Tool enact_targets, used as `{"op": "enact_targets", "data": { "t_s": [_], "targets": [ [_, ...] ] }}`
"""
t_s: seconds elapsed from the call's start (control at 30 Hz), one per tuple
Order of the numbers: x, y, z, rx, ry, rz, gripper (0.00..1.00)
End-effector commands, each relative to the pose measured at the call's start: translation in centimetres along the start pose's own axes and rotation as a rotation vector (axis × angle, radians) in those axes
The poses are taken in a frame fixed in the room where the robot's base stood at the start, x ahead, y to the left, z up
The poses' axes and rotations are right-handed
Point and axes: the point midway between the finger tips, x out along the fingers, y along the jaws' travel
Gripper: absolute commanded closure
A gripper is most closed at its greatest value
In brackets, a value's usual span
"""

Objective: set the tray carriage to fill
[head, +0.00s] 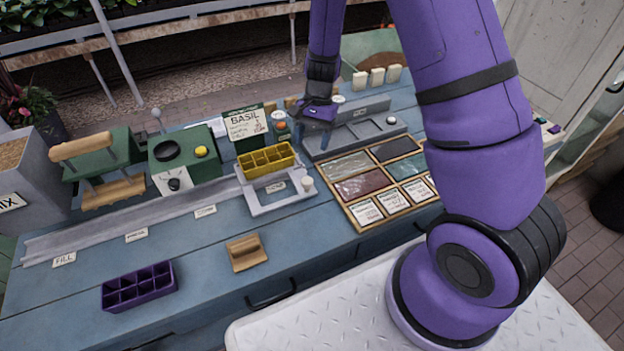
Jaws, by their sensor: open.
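The tray carriage (262,207) is a light grey frame with a pale round knob (308,184) at its right side. It stands at the right end of a grey rail (130,228) and carries a yellow seedling tray (267,160). A FILL label (64,259) marks the rail's far left end, with two more small labels between it and the carriage. My gripper (314,127) is open and points down, above and behind the carriage, to the right of its tray. It appears apart from the carriage, and its fingertips show only partly.
A BASIL sign (244,128) stands behind the carriage. A purple tray (139,287), wooden block (246,252) and seed-packet box (352,205) sit on the blue bench.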

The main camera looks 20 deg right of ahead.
Motion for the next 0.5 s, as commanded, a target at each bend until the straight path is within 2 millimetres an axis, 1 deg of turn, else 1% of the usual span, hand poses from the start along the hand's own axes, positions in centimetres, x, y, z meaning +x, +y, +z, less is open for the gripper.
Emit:
{"op": "enact_targets", "data": {
  "t_s": [0.17, 0.27, 0.5],
  "targets": [
    [1.2, 0.0, -0.3, 0.012, -0.005, 0.006, 0.40],
    [2.3, 0.0, -0.3, 0.011, -0.005, 0.006, 0.40],
    [6.6, 0.1, -0.2, 0.012, -0.007, 0.007, 0.40]
  ]
}}
